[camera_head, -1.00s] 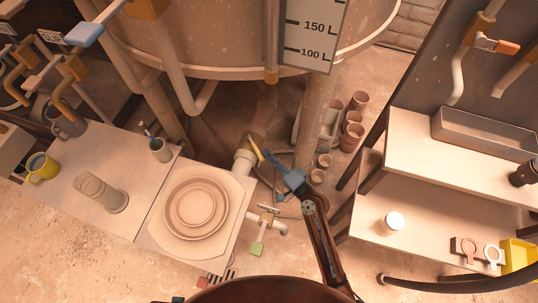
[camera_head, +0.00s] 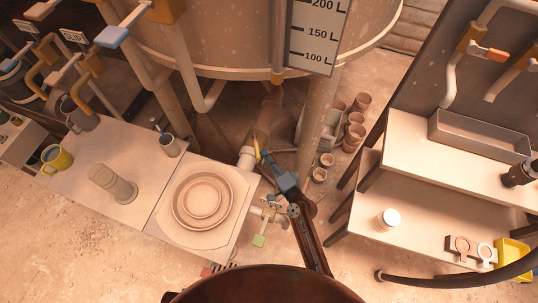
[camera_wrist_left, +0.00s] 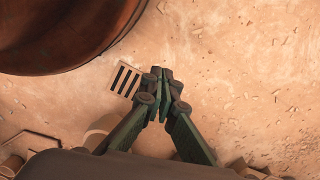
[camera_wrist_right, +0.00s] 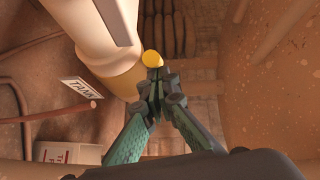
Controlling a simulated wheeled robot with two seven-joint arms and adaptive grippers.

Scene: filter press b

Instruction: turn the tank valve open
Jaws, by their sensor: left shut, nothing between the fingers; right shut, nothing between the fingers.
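The tank valve's sign, lettered "TANK" (camera_wrist_right: 82,93), shows in the right wrist view beside a pale pipe (camera_wrist_right: 85,30) with a brass-coloured collar (camera_wrist_right: 118,78). A yellow piece (camera_wrist_right: 152,58), perhaps the end of the valve handle, shows just past the fingertips. In the head view a slim yellow piece (camera_head: 257,148) stands under the tank by the pipe end. My right gripper (camera_head: 267,160) is shut and empty close beside it; contact cannot be told. It also shows in the right wrist view (camera_wrist_right: 156,82). My left gripper (camera_wrist_left: 163,78) is shut and empty above the floor, outside the head view.
The big tank (camera_head: 225,45) and its legs stand over the right gripper. Stacked pots (camera_head: 352,135) and white shelves (camera_head: 410,205) are to the right.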

